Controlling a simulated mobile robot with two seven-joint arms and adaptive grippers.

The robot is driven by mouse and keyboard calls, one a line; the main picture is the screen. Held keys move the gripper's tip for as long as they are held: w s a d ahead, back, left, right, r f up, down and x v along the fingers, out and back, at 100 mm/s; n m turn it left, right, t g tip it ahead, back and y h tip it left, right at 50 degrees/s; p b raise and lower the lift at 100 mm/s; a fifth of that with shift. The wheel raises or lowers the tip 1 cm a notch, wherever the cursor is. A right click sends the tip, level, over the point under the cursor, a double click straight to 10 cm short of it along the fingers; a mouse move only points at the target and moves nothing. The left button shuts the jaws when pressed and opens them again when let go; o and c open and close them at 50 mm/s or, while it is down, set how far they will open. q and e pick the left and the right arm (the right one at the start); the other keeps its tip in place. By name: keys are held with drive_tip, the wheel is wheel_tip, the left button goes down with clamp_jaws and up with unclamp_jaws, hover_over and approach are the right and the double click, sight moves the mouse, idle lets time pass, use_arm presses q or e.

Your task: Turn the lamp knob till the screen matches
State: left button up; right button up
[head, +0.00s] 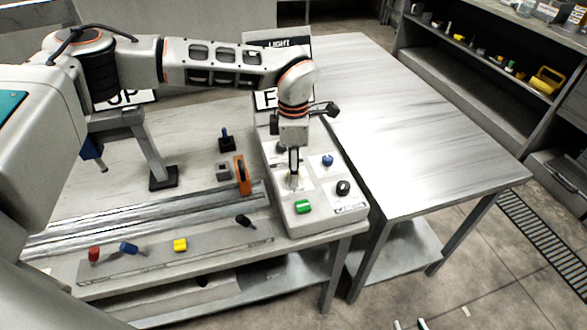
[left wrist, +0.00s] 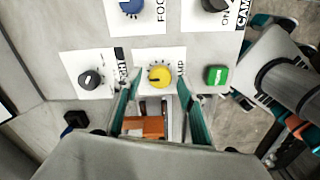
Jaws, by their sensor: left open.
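The yellow knob (left wrist: 160,76) sits on a white card in the left wrist view, with lettering ending in "MP" beside it. My left gripper (left wrist: 158,92) is open, with its teal fingers on either side of the knob; I cannot tell whether they touch it. In the head view my left gripper (head: 294,178) points down over the control box (head: 318,222) and hides the yellow knob. My right gripper (head: 410,325) shows only as two separated fingertips at the bottom edge, over the floor. No lit screen can be made out.
Around the knob are a green button (head: 303,206), a blue knob (head: 327,160), a black knob (head: 343,188) and another black knob (left wrist: 90,80). An orange-sided block (head: 242,175) stands left of the box. The metal table (head: 430,140) to the right is bare.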

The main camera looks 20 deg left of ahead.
use_arm(q)
drive_tip(key=shift+f, duration=0.4)
drive_tip(key=c, duration=1.1)
drive_tip(key=n, duration=0.3)
drive_tip(key=shift+n, duration=0.3)
drive_tip(key=shift+n+p, duration=0.3)
drive_tip(key=shift+n, duration=1.5)
drive_tip(key=shift+r, duration=0.1)
drive_tip(key=shift+w, duration=0.1)
